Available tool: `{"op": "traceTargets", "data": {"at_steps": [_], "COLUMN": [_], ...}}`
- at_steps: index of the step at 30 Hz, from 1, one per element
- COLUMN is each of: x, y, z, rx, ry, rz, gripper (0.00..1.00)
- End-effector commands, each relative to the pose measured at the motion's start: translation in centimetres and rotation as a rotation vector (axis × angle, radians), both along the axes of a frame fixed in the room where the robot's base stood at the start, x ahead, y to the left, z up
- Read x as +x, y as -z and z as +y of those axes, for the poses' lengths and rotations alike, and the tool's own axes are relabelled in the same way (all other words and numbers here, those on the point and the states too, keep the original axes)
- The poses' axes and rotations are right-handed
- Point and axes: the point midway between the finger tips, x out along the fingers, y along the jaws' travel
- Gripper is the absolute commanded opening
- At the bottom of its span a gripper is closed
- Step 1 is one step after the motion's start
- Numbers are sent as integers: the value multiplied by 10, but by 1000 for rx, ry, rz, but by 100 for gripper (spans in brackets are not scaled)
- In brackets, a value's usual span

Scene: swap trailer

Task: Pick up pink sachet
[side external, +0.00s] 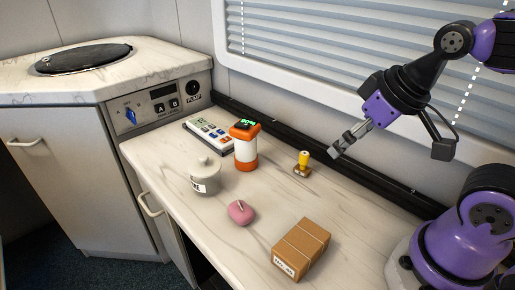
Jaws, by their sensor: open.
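A small pink rounded object (241,212), which looks like the pink sachet, lies on the marble-patterned counter near its front edge. It sits between a grey lidded pot and a cardboard box. My gripper (349,140) is raised above the back right of the counter, in front of the window blind. It is open and empty, well apart from the pink sachet, up and to the right of it. Nothing covers the sachet in this view.
The grey pot (205,177), orange-and-white device (246,150), button panel (207,133), yellow-handled stamp (303,163) and cardboard box (301,249) stand on the counter (335,200). A dark rail (270,127) runs along the back. Bare counter lies between the stamp and box.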

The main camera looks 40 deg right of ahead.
Motion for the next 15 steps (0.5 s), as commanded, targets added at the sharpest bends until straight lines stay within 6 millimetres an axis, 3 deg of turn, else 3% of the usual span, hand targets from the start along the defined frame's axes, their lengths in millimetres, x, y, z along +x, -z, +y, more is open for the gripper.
{"op": "traceTargets", "data": {"at_steps": [8,11,15], "x": [8,25,63], "y": [-3,-7,-3], "z": [4,14,39], "rx": [9,27,49], "ry": [-2,-1,10], "rz": [28,88,211], "gripper": [83,83,83]}}
